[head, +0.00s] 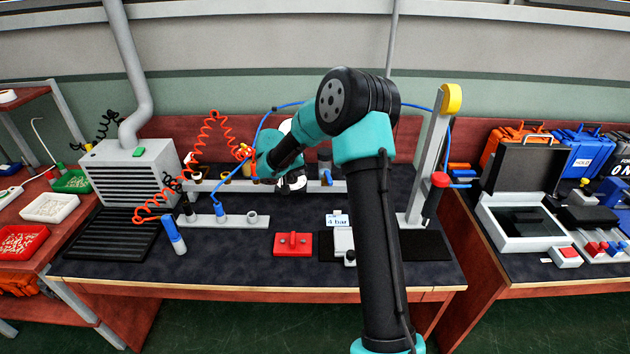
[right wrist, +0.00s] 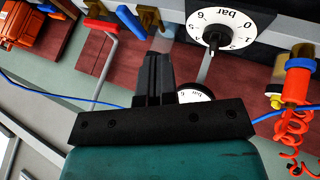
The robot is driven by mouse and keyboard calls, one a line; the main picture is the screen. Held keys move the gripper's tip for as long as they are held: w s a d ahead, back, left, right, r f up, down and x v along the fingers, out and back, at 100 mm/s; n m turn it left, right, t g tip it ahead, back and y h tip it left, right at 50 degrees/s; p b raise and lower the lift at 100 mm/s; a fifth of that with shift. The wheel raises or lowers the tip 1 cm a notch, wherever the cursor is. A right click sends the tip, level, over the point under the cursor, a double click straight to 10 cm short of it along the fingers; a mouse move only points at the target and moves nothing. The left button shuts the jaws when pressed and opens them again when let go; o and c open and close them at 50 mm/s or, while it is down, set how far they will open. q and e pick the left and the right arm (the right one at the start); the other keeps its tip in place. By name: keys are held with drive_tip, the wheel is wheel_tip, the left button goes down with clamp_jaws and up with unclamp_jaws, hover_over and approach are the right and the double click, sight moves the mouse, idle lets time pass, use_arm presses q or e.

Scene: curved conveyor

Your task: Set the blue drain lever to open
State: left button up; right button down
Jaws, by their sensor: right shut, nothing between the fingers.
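In the right wrist view a blue lever (right wrist: 131,23) sits beside a brass fitting, next to a red lever (right wrist: 100,23). In the head view a small blue piece (head: 328,177) on the rear rail appears to be the blue lever, right of my wrist. Its open or closed setting cannot be told. My right gripper (right wrist: 154,62) is shut and empty; its fingertips show below and to the right of the blue lever, apart from it in the picture. In the head view my right arm hides the fingers. My left gripper is out of view.
A large bar dial (right wrist: 222,18) and a smaller gauge (right wrist: 196,96) are close to the fingers. A blue hose (right wrist: 40,100) and orange coiled hose (right wrist: 290,125) hang nearby.

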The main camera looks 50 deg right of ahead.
sight(329, 178)
drive_tip(key=s+d+f, duration=0.2)
drive_tip(key=d+f, duration=0.6)
drive_tip(key=d, duration=0.1)
idle(0.5)
idle(0.4)
